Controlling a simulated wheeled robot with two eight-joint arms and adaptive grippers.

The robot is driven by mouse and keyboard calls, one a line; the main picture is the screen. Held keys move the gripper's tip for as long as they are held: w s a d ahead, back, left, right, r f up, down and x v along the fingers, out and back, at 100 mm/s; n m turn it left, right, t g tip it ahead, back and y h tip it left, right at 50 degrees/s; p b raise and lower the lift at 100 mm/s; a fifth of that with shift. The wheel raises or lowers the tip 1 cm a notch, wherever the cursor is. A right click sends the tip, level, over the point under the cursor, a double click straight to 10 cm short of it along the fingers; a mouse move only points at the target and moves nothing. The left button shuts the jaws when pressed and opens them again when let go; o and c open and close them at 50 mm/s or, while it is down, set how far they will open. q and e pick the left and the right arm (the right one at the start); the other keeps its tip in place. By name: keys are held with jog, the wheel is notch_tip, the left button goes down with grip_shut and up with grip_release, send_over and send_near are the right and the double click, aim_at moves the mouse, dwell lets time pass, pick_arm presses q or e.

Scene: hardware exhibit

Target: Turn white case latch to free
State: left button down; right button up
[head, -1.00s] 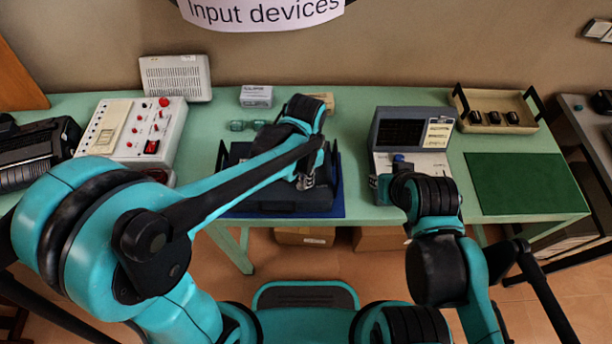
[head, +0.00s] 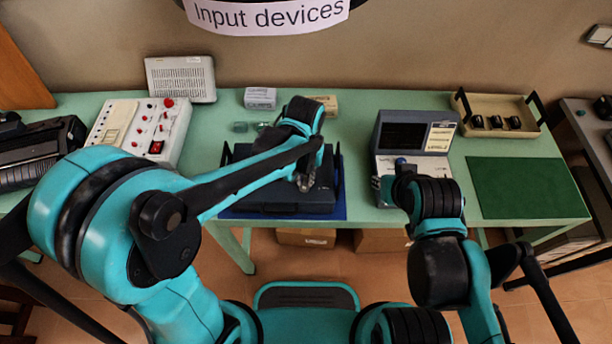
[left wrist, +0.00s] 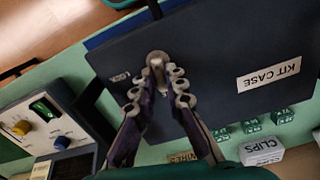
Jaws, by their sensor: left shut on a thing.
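The kit case (head: 270,200) is a flat dark blue case lying closed on a blue mat on the green table. It fills much of the left wrist view (left wrist: 215,60) and carries a white "KIT CASE" label. A small pale, rounded latch (left wrist: 157,58) stands near the edge of its lid, beside a small label that seems to read "LOCK". My left gripper (head: 305,184) is over the case's right part. In the left wrist view its fingertips (left wrist: 158,78) are closed around the latch, hiding its sides. My right arm shows, but its gripper cannot be made out.
A grey instrument with a screen (head: 402,135) stands right of the case. A white control box (head: 140,130) is to the left. Small boxes (head: 260,98) stand behind the case. A green mat (head: 525,187) leaves free room at the right.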

aim_at(304, 181)
pick_arm(q)
jog(key=shift+a+n, duration=0.15)
jog(key=shift+n, duration=0.85)
jog(key=c, duration=1.6)
grip_release()
jog(key=shift+o, duration=0.2)
notch_tip(304, 181, up, 12)
